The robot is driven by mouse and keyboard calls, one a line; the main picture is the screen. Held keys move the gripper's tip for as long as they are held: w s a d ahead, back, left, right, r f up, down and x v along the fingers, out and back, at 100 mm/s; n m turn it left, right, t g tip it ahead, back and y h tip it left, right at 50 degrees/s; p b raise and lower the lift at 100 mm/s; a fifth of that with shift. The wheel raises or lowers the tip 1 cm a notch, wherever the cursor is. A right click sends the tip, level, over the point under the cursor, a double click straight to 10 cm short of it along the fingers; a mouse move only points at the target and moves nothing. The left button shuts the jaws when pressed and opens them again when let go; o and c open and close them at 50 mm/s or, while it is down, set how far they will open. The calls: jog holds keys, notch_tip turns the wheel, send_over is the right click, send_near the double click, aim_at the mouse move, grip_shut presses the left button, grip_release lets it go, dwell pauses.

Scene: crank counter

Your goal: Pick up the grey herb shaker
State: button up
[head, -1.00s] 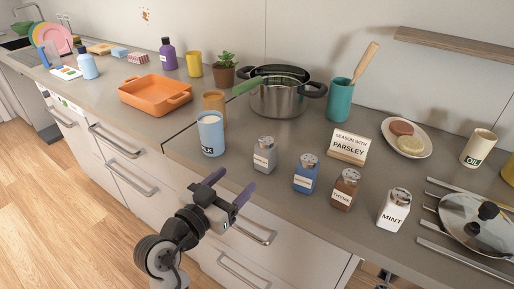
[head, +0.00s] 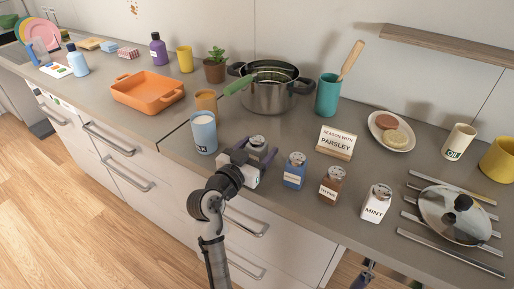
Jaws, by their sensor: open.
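The grey herb shaker (head: 257,143) stands on the counter, left of the blue shaker. Its metal top shows, but my gripper hides most of its body and its label. My gripper (head: 254,154) is open, low over the counter edge, with its two dark fingers on either side of the shaker. I cannot tell whether the fingers touch it.
A blue shaker (head: 294,172), a brown thyme shaker (head: 331,187) and a white mint shaker (head: 376,204) stand to the right. Behind are a steel pot (head: 270,97) and a parsley sign (head: 337,142).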

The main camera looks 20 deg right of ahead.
jog(key=shift+c, duration=0.5)
jog(key=c, duration=0.9)
jog(key=shift+c, duration=0.5)
jog(key=shift+r, duration=0.1)
